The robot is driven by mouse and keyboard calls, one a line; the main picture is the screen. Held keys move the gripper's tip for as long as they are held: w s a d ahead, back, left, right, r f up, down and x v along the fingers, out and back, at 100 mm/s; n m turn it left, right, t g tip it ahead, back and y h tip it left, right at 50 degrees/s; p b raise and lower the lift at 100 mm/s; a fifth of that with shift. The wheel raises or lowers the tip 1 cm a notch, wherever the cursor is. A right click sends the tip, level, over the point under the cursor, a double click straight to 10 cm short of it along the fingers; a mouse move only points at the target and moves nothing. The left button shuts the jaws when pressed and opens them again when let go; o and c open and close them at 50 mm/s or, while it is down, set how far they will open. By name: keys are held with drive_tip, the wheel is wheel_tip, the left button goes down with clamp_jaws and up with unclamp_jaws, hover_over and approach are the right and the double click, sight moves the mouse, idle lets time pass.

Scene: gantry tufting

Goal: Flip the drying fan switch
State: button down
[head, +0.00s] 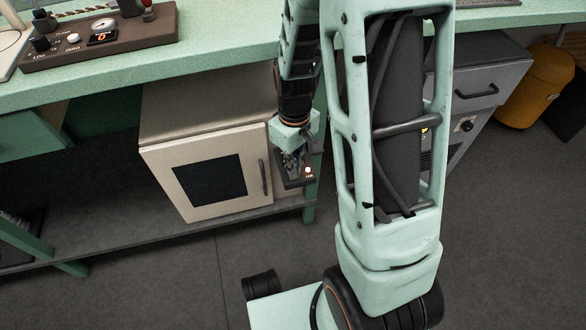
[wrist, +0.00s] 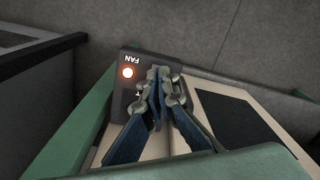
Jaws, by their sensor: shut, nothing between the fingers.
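The fan switch box is a small dark box labelled FAN with a glowing orange-white lamp. It shows in the wrist view (wrist: 120,97) and in the head view (head: 297,183), beside a green bench leg. The lettering appears upside down in the wrist view. My gripper (wrist: 159,72) is shut and empty, its fingertips over the right part of the box. Whether they touch it cannot be told. I cannot make out the switch lever; the fingers cover part of the box face. In the head view my gripper (head: 296,158) is small and partly merges with the box.
A cream cabinet (head: 178,150) with a dark window and handle stands left of the box, under the green bench top (head: 220,35). A brown control panel (head: 100,45) lies on the bench. A grey drawer unit (head: 490,75) and yellow bin (head: 535,85) stand right. Floor in front is open.

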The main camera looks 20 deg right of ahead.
drive_tip(key=shift+r+p, duration=2.2)
drive_tip(key=shift+r, duration=0.75)
drive_tip(key=shift+d, duration=0.1)
